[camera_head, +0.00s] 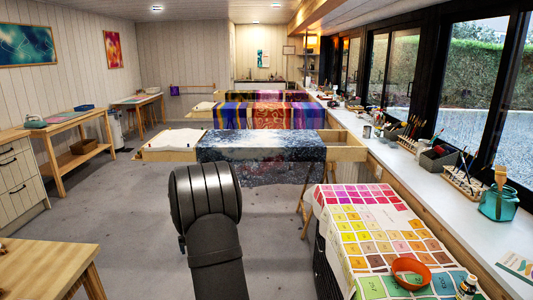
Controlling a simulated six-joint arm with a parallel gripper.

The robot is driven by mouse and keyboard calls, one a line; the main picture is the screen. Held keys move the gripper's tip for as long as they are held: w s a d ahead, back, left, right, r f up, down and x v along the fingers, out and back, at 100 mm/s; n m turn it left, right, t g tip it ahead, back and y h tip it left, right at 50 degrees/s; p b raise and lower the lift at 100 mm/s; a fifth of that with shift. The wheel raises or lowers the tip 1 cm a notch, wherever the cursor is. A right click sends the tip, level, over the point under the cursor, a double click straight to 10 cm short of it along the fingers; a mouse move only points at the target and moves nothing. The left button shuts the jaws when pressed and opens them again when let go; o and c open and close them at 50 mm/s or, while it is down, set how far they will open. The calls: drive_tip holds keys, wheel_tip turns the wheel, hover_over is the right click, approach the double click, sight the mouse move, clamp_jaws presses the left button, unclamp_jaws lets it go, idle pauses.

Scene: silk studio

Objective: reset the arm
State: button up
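My dark grey arm rises from the bottom middle of the head view, with a rounded ribbed joint at its top. It stands in front of a silk frame table (343,152) draped with dark speckled cloth (262,148). My gripper does not show in this view, so whether it is open or shut is hidden.
A counter (330,235) at right holds a colour chart (375,220), an orange bowl (411,270) and a small bottle (467,286). A windowsill (420,175) carries brushes and a teal jar (497,203). A wooden table corner (45,268) is at lower left. Grey floor (120,215) is clear between.

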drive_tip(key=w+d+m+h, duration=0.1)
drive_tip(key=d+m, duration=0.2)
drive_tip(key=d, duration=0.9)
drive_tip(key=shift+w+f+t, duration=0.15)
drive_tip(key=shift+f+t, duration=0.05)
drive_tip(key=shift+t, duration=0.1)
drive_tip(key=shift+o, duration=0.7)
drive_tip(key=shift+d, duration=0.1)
